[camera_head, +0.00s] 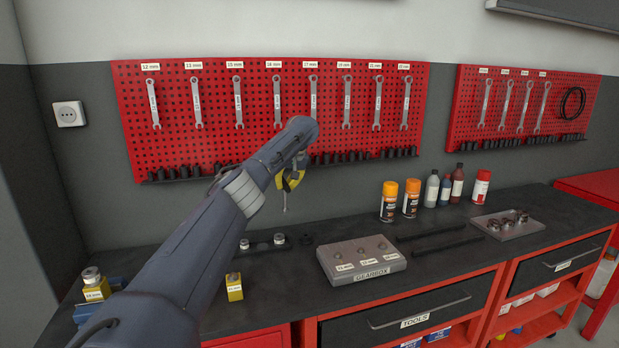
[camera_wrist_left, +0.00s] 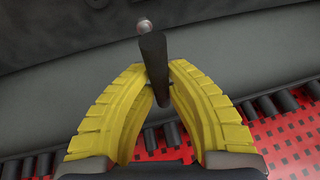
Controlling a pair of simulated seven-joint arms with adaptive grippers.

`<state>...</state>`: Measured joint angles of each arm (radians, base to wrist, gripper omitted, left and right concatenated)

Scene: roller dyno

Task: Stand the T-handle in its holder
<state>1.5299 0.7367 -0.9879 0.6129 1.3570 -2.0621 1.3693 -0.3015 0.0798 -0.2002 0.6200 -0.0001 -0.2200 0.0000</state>
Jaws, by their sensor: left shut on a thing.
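My left gripper (camera_head: 290,182) is above the bench, in front of the left red pegboard. Its yellow fingers (camera_wrist_left: 158,85) are shut on the T-handle, whose dark shaft with a metallic tip (camera_wrist_left: 152,55) shows between them in the left wrist view. In the head view a thin part of the T-handle (camera_head: 285,201) hangs below the fingers, clear of the bench. I cannot tell for certain which bench item is the holder; a dark rail with two round metal pieces (camera_head: 262,244) lies below the gripper. My right gripper is not in view.
A grey gearbox block (camera_head: 385,268) stands right of the rail. Yellow blocks (camera_head: 234,287) stand near the front left. Orange-capped spray cans (camera_head: 389,202) and bottles (camera_head: 431,188) stand at the back. A tray of metal parts (camera_head: 490,229) is at the right.

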